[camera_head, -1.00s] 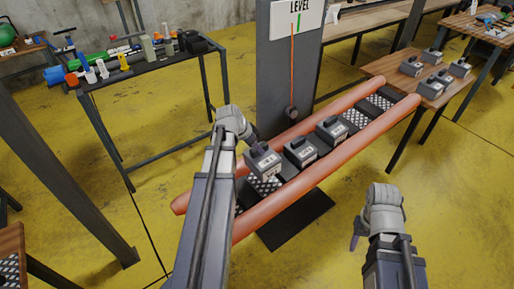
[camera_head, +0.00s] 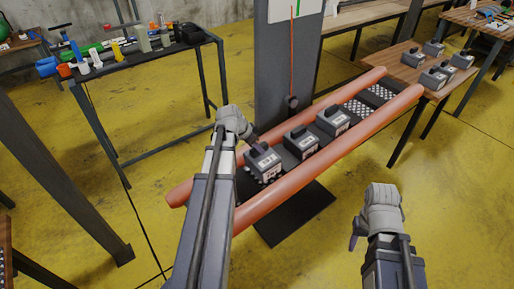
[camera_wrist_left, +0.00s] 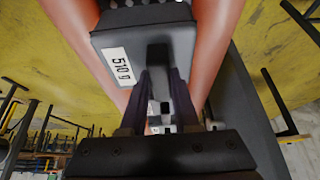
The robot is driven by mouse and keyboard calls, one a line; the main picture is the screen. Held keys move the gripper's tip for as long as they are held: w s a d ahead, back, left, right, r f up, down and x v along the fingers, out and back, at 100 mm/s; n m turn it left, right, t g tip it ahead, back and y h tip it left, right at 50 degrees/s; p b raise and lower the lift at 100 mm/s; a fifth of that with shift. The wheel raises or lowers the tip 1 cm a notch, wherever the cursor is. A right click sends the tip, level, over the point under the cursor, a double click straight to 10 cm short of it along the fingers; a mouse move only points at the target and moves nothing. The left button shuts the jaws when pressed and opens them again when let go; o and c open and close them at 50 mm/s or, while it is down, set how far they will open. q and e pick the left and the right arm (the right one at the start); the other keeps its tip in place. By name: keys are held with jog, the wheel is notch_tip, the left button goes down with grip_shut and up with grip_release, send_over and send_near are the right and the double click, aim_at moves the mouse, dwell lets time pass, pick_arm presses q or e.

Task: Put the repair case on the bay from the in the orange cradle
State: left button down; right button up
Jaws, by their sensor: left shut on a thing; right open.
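The orange cradle (camera_head: 325,160) is two long orange tubes with a dark strip of white-dotted bays between them. My left gripper (camera_head: 257,143) is shut on the handle of a grey repair case (camera_head: 264,163) at the cradle's near left end. The case's "510 g" label shows in the left wrist view (camera_wrist_left: 117,67). The held case is over the near bay, between the tubes; I cannot tell if it touches the bay. Two more cases, a middle one (camera_head: 301,141) and a farther one (camera_head: 333,120), sit on the strip. My right gripper (camera_head: 356,238) is open and empty, right of the cradle.
A dark post (camera_head: 287,70) with a hanging pointer stands behind the cradle. Several grey cases stand on a wooden table (camera_head: 412,78) at the far right. A table of tools (camera_head: 150,62) is at the left. Bays beyond the farther case are empty.

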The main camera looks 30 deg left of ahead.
aim_at(258, 153)
pick_arm(q)
jog(key=shift+w+d+f+b, duration=0.1)
jog(key=shift+w+f+b, duration=0.1)
jog(key=shift+f+b, duration=1.5)
jog(key=c, duration=0.6)
grip_release()
jog(key=shift+o, duration=0.2)
jog(key=shift+s+p, duration=0.1)
jog(key=shift+p, duration=0.2)
jog(key=p+v, duration=0.6)
jog(key=v, duration=0.1)
jog(key=shift+s+r+p, duration=0.15)
jog(key=shift+r+p, duration=0.2)
jog(key=shift+f, duration=0.1)
